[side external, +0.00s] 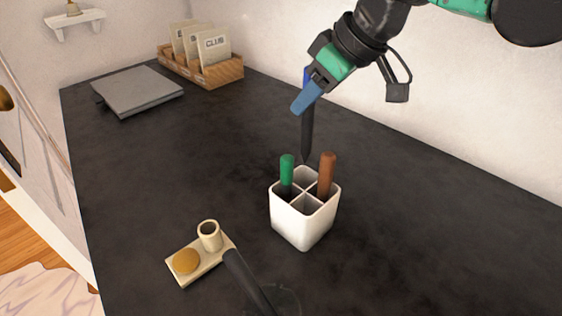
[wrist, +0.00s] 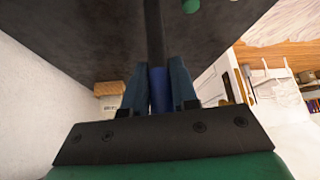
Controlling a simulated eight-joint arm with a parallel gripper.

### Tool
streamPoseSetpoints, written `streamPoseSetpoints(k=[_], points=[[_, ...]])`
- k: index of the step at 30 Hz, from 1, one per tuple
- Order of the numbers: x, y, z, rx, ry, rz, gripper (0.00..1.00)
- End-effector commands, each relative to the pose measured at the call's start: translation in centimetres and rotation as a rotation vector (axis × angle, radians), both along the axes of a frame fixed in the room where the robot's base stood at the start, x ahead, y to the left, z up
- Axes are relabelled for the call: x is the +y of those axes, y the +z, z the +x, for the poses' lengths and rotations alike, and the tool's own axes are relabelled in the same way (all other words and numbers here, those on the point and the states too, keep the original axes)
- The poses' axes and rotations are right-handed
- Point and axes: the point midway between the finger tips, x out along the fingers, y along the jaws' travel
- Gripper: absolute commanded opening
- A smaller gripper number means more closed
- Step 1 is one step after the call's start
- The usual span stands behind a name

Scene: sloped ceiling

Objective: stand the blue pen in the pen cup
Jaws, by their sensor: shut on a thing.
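The white pen cup (side external: 303,228) stands upright on the dark counter, divided into several compartments. A green pen (side external: 287,170) stands in its left compartment and a brown pen (side external: 327,175) in its right one. My gripper (side external: 303,100) is above the cup, shut on the blue pen (side external: 306,135). The blue pen hangs nearly upright, its dark shaft down; its blue part shows between the fingers in the wrist view (wrist: 158,92). Its lower end is near the cup's back rim; I cannot tell whether it is over the back compartment or behind it.
A cream holder (side external: 200,255) with a small cup and a round tan piece lies left of the pen cup, beside a dark rod (side external: 248,280). A grey flat box (side external: 137,92) and a wooden card crate (side external: 200,70) are at the back. The counter's middle is clear.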

Motion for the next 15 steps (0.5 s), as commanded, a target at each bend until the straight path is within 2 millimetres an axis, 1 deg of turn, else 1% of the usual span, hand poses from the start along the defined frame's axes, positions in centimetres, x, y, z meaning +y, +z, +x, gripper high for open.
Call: streamPoseSetpoints(k=[15], points=[[0.0,-3.5,0.0,0.000,0.000,0.000,0.00]])
